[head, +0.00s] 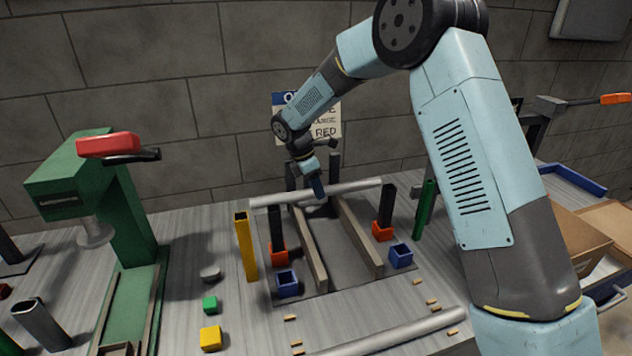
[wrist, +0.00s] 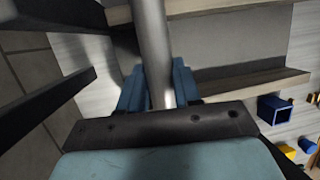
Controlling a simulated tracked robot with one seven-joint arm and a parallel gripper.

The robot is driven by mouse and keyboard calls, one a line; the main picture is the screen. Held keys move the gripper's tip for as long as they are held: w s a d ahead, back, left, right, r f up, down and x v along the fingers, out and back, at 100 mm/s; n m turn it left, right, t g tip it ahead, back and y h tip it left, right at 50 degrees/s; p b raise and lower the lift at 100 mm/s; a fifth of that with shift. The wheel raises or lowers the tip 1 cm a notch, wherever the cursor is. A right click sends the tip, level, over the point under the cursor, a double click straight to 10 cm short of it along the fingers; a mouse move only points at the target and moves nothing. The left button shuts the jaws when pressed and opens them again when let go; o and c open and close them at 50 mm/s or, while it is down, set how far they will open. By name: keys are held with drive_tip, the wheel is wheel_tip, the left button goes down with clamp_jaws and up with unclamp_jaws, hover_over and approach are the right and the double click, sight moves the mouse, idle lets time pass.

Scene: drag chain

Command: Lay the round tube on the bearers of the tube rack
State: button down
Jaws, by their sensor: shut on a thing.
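The round tube (head: 350,188) is a long grey metal tube, lying level and crosswise over the far part of the tube rack. My gripper (head: 318,190) is shut on it near its middle. In the wrist view the tube (wrist: 152,40) runs between the blue jaws (wrist: 160,88). The rack's two light bearers, left (head: 311,250) and right (head: 360,236), run from back to front beneath the tube. One bearer also shows in the wrist view (wrist: 245,83). I cannot tell whether the tube touches the bearers or is just above them.
Dark posts in orange sockets (head: 278,255) (head: 382,231) flank the rack, with blue sockets (head: 287,284) (head: 401,256) nearer. A yellow post (head: 246,245) and green post (head: 425,210) stand outside. Another grey tube (head: 390,336) lies in front. A green press (head: 120,190) stands left.

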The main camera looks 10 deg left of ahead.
drive_tip(key=shift+f, duration=0.35)
drive_tip(key=c, duration=0.7)
unclamp_jaws()
drive_tip(key=shift+s, duration=0.1)
drive_tip(key=shift+a, duration=0.1)
